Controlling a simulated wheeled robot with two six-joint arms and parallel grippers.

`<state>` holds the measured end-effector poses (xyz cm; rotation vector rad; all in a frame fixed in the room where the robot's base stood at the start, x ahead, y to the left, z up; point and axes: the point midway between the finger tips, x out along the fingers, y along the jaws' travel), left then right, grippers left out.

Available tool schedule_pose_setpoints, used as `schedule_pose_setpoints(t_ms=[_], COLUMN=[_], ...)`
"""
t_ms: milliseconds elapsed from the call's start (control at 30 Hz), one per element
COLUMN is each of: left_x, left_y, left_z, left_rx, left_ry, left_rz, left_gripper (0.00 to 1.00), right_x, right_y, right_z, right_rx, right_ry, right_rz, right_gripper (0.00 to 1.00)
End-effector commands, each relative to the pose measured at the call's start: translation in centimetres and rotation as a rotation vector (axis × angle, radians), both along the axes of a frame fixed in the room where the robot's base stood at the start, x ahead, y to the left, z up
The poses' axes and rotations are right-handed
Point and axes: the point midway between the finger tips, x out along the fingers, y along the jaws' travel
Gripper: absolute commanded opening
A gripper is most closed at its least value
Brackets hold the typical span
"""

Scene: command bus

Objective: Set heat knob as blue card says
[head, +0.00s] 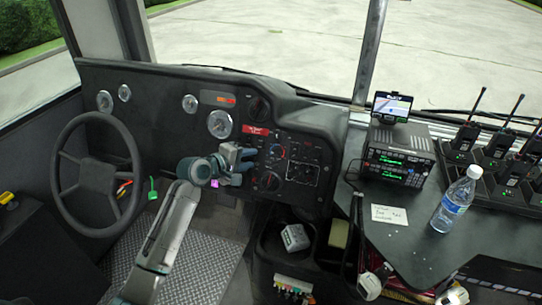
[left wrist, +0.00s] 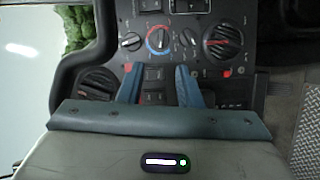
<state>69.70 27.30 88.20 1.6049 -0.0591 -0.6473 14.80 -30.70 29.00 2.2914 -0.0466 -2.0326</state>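The heat knob (head: 277,151) is a small dial with a red and blue ring on the dash panel. In the left wrist view the heat knob (left wrist: 158,40) sits just beyond my fingertips; I cannot tell its setting surely. My left gripper (head: 245,164) is in front of the panel, left of the knob in the head view. In the left wrist view the left gripper (left wrist: 158,74) has its two blue fingers apart, with nothing between them. A pale card (head: 388,214) lies on the right counter; its writing is too small to read. No clearly blue card shows. My right gripper is not in view.
A steering wheel (head: 98,168) stands at left. Larger black knobs (left wrist: 222,40) and (left wrist: 98,82) flank the heat knob. A water bottle (head: 456,198), a radio unit (head: 398,155) and handheld radios (head: 511,172) stand on the right counter. A bin with boxes is below the panel.

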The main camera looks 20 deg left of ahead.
Motion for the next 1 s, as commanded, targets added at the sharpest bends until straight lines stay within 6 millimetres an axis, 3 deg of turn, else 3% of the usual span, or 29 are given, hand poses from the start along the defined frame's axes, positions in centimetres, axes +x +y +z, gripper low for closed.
schedule_pose_setpoints(t_ms=[533, 1000], left_x=[7.5, 8.6], left_y=[-3.6, -4.2], left_z=[-3.3, -3.9], left_rx=[0.0, 0.002], left_ry=[0.001, 0.0], left_rz=[0.0, 0.0], left_gripper=[0.32, 0.32], right_x=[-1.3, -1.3], right_y=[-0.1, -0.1], right_z=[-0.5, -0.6], right_rx=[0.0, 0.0], right_ry=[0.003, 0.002], right_rz=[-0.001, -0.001], right_gripper=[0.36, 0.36])
